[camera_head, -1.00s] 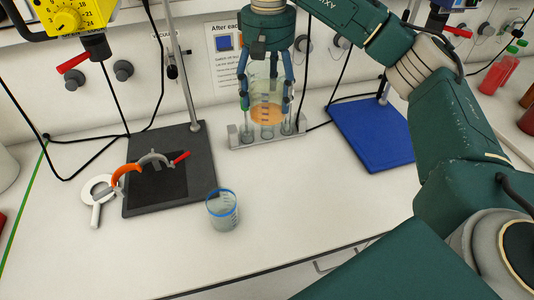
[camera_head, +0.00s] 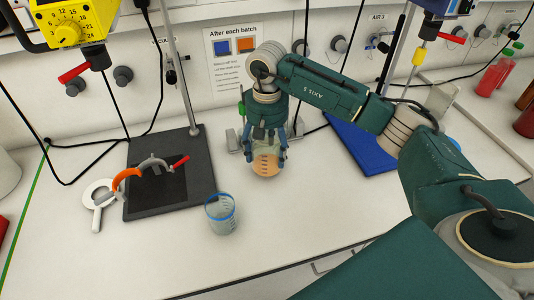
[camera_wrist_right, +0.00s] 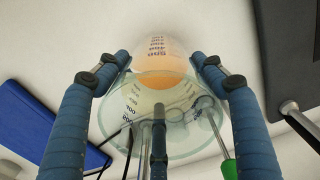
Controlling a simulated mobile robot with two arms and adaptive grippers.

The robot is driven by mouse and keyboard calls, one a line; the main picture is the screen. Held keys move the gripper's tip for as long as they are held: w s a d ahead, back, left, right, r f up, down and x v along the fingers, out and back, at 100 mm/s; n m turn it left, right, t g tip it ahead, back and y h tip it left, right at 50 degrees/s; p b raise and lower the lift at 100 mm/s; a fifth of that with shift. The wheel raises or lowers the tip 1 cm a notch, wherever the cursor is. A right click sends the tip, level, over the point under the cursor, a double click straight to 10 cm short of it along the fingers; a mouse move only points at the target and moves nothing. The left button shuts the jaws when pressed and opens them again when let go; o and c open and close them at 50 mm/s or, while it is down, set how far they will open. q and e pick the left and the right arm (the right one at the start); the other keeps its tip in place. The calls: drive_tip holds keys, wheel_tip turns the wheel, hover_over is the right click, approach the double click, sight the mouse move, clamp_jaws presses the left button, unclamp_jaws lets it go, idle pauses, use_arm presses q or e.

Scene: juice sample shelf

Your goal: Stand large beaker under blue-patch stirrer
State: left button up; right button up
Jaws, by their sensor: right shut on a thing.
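My right gripper (camera_head: 265,155) is shut on a clear beaker (camera_head: 265,166) with orange liquid. It holds the beaker over the bench, in front of the grey rack. In the right wrist view the beaker (camera_wrist_right: 158,62) sits between the blue fingers, its volume marks showing. I cannot tell its height above the bench. A stirrer with a blue housing (camera_head: 447,6) is at the top right, mostly cut off. Its blue base plate (camera_head: 357,148) lies right of my gripper, partly behind my arm, and also shows in the wrist view (camera_wrist_right: 40,125). My left gripper is out of view.
A blue-rimmed beaker (camera_head: 221,214) stands left of my gripper. A yellow stirrer (camera_head: 75,22) hangs above a black base plate (camera_head: 196,178) with a clamp on it. The grey rack (camera_head: 234,140) is partly hidden behind my gripper.

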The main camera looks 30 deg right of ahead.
drive_tip(key=shift+f, duration=0.95)
drive_tip(key=shift+f, duration=0.15)
drive_tip(key=o, duration=1.7)
